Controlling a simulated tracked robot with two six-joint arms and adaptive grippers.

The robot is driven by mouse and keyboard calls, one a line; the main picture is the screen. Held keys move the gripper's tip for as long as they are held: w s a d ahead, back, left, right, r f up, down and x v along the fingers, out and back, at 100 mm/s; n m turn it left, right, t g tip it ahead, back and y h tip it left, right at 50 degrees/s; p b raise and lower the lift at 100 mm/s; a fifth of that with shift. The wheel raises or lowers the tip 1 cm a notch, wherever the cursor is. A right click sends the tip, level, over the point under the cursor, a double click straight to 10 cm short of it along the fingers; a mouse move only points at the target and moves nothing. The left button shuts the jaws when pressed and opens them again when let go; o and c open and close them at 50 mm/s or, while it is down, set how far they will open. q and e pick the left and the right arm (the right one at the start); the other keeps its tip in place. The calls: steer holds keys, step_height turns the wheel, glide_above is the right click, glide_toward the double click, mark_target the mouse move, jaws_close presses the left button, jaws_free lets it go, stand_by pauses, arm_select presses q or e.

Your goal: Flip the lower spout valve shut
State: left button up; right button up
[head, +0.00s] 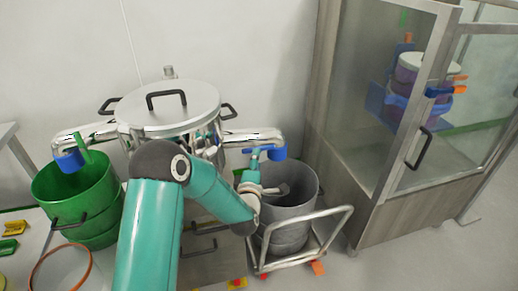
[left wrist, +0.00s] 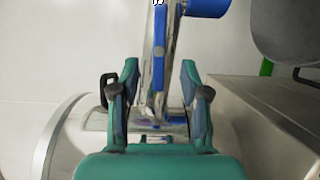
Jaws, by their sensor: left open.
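A steel vessel (head: 170,108) with a lidded top has a spout on each side. The right spout (head: 248,136) ends in a blue outlet (head: 278,153) above a grey bucket (head: 287,208). A blue lever (left wrist: 158,60) lies along this spout. My left gripper (head: 256,160) is at the right spout. In the left wrist view, its open fingers stand on either side of the lever and steel pipe, with gaps visible. The left spout (head: 85,136) has a blue outlet (head: 68,160) and a green lever (head: 83,143). My right gripper is out of view.
A green bucket (head: 75,192) stands under the left spout. The grey bucket sits on a metal-framed trolley (head: 333,232). A wall is behind the vessel.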

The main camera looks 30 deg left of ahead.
mark_target(259, 147)
arm_select(q)
steer(key=x, duration=0.6)
steer(key=shift+w, duration=0.2)
